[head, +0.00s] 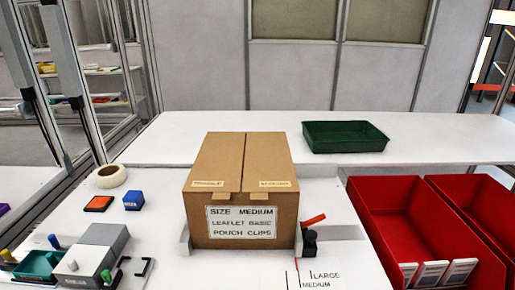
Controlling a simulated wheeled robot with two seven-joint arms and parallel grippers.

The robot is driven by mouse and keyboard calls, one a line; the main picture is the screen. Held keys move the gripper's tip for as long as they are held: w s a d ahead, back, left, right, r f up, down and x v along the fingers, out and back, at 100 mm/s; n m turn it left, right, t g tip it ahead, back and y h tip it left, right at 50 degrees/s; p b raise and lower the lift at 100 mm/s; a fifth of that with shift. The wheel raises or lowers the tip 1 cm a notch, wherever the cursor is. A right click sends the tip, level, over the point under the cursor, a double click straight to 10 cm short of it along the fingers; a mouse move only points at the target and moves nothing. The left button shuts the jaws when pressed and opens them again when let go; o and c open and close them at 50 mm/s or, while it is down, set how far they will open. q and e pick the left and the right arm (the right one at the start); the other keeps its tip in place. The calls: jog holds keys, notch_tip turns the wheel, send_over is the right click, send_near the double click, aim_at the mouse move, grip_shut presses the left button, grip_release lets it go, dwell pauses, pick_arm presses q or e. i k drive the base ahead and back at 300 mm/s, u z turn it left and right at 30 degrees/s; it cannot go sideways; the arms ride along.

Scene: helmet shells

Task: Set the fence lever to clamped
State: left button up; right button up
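The fence lever is an orange-red handle (314,219) on a black base (310,241), just right of the carton's front right corner. The handle slants up to the right; I cannot tell from this whether it is clamped. A closed brown carton (240,164) stands on the white table, with a white label reading SIZE MEDIUM, LEAFLET BASIC, POUCH CLIPS. Grey fence pieces show low beside the carton's sides, mostly hidden by it. LARGE and MEDIUM are printed on the table in front of the lever. Neither of my grippers is in view.
Red bins (400,215) stand close on the right. A green tray (345,137) lies at the back. On the left are a tape roll (111,177), an orange-red pad (98,204), a blue block (134,201) and a grey device (90,262). The table front of the carton is clear.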

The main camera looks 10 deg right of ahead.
aim_at(320, 217)
jog(key=k, duration=0.5)
jog(key=z, duration=1.7)
jog(key=i, duration=0.9)
jog(key=u, duration=2)
